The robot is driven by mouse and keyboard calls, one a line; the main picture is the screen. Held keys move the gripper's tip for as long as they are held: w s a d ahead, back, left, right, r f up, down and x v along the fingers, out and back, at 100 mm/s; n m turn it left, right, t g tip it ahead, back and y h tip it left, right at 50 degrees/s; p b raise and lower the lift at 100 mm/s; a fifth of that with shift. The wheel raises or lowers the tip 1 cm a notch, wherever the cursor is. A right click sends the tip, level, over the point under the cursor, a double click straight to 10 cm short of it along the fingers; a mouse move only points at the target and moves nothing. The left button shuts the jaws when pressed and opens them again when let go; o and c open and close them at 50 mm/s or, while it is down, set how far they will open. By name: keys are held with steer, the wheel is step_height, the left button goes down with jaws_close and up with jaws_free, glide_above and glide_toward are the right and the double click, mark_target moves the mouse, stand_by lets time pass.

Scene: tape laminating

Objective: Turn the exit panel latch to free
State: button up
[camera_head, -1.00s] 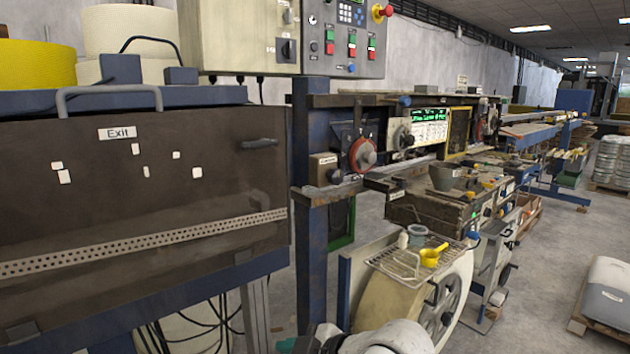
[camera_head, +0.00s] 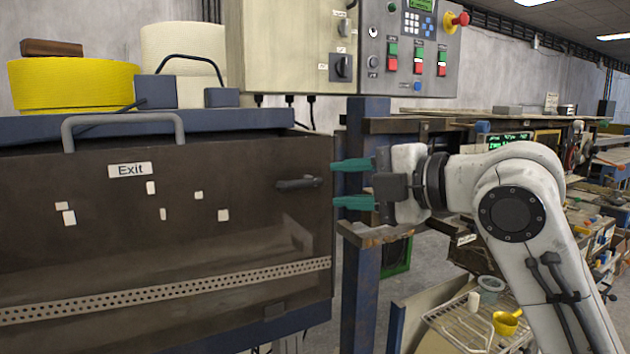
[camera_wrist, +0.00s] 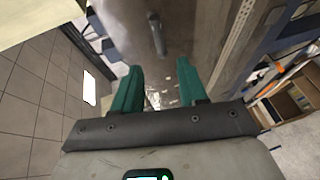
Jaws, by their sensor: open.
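The exit panel (camera_head: 110,240) is a dark, brownish sheet with an "Exit" label (camera_head: 130,170) at its upper middle. Its latch (camera_head: 299,183) is a dark handle near the right edge, lying about level. My gripper (camera_head: 352,184) has green fingers, is open and empty, and points left just right of the latch, apart from it. In the wrist view the latch (camera_wrist: 157,36) shows ahead, beyond and between the two green fingertips of my gripper (camera_wrist: 160,82). Nothing hides the latch in the head view.
A grey handle bar (camera_head: 122,120) tops the panel. A control box (camera_head: 340,50) with a red knob is above right. A blue post (camera_head: 358,250) stands behind my gripper. A wire rack with a yellow cup (camera_head: 507,321) is at lower right.

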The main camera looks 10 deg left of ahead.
mark_target(298, 185)
steer(key=p+x, duration=0.2)
steer(key=x, duration=0.6)
steer(key=shift+w+a+f, duration=0.1)
steer(key=shift+w+a, duration=0.1)
steer(key=shift+a, duration=0.15)
jaws_close()
